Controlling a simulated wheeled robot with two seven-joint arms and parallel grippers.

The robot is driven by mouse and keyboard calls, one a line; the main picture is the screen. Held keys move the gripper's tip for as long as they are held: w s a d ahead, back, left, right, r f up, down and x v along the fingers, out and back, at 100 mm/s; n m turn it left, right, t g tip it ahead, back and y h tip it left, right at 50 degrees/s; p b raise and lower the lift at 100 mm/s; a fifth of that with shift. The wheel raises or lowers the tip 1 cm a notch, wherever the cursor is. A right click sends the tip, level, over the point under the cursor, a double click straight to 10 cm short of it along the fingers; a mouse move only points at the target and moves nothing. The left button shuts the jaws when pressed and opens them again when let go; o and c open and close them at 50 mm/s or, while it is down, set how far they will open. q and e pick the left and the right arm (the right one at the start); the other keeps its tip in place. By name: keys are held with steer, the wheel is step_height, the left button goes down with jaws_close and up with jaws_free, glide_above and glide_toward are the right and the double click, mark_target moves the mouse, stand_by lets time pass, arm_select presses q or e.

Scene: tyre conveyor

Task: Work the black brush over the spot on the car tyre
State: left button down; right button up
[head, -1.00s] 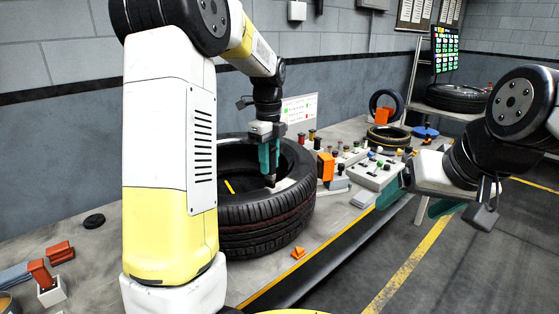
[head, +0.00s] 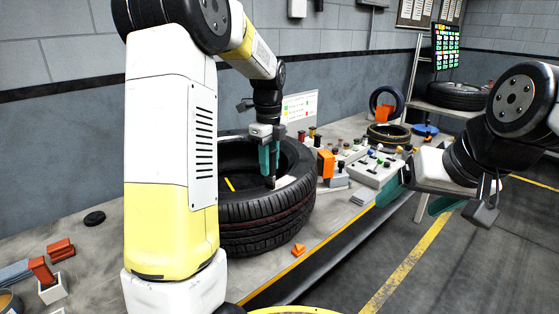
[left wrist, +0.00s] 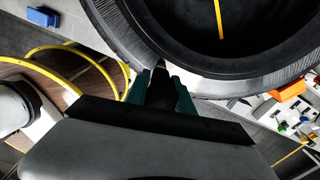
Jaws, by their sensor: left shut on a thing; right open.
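The car tyre (head: 265,222) lies flat on the workbench, partly behind my left arm in the head view. It also fills the top of the left wrist view (left wrist: 130,35). My left gripper (head: 269,170) points down over the tyre's right side, its teal fingers shut on the dark brush (head: 270,183). The brush's lower end is at the tyre's upper sidewall, by a pale patch (head: 286,183); I cannot tell whether it touches. In the left wrist view the brush (left wrist: 160,88) shows dark between the fingers. My right gripper (head: 462,207) is open and empty, off the bench at right.
A control box with knobs (head: 375,171) and an orange block (head: 325,163) stand right of the tyre. An orange wedge (head: 299,250) lies near the bench's front edge. A black puck (head: 94,218) and red blocks (head: 60,250) lie at left. A smaller tyre (head: 388,135) lies farther back.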

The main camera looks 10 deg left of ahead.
arm_select(q)
steer(key=shift+w+d, duration=0.8)
steer(key=shift+w, duration=0.05)
steer(key=shift+w, duration=0.1)
steer(key=shift+w+d, duration=0.65)
steer(key=shift+w, duration=0.05)
steer(key=shift+w+d, duration=0.7)
steer(key=shift+w, duration=0.3)
steer(key=shift+w+d, duration=0.25)
steer(key=shift+w, duration=0.25)
steer(key=shift+w+d, duration=0.25)
steer(key=shift+w, duration=0.2)
steer(key=shift+s+a, duration=0.3)
steer(key=shift+s, duration=0.25)
steer(key=shift+s+a, duration=0.25)
steer(key=shift+s, duration=0.25)
